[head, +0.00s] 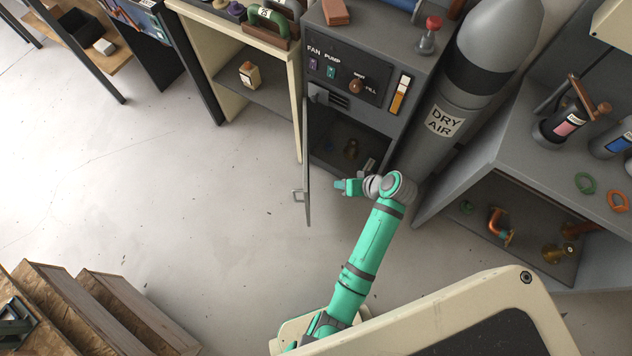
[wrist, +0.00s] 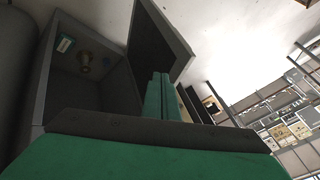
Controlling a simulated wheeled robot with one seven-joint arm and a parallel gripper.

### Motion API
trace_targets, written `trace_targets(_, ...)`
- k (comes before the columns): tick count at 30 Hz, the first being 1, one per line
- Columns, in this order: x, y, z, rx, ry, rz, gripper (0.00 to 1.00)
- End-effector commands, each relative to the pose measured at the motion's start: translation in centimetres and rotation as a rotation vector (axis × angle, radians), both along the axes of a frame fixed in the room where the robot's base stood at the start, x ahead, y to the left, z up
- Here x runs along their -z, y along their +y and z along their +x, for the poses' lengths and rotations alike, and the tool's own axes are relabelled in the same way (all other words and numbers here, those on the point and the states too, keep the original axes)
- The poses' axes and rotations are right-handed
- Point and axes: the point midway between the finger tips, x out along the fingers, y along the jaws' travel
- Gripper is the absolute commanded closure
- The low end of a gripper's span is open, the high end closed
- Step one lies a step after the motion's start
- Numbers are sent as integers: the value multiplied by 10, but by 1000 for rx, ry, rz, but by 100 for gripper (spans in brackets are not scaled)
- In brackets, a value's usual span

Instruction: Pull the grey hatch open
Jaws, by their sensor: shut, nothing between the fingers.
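The grey hatch (head: 308,175) stands swung out from the grey cabinet, seen nearly edge-on in the head view. Its handle (head: 297,196) is on the outer face, to the left. In the wrist view the hatch (wrist: 172,28) shows at top centre, with its dark inner face towards the compartment. My gripper (head: 345,186) is in front of the opening, to the right of the hatch, on its inner side. Its green fingers (wrist: 161,78) are together and empty, pointing towards the hatch. I cannot tell whether they touch it.
The cabinet's open compartment holds a brass fitting (head: 351,148), also visible in the wrist view (wrist: 85,60). A dry air cylinder (head: 432,145) stands right of the cabinet. A cream-framed shelf (head: 296,110) adjoins it on the left. The floor left of the hatch is clear.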

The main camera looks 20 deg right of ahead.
Motion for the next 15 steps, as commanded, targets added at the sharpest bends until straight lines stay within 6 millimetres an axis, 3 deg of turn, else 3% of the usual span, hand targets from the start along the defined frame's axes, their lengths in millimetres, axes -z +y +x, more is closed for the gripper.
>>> trace_targets(5, 0, -1, 4, -15, 2, 13, 100)
trace_targets(15, 45, 17, 31, -13, 4, 12, 100)
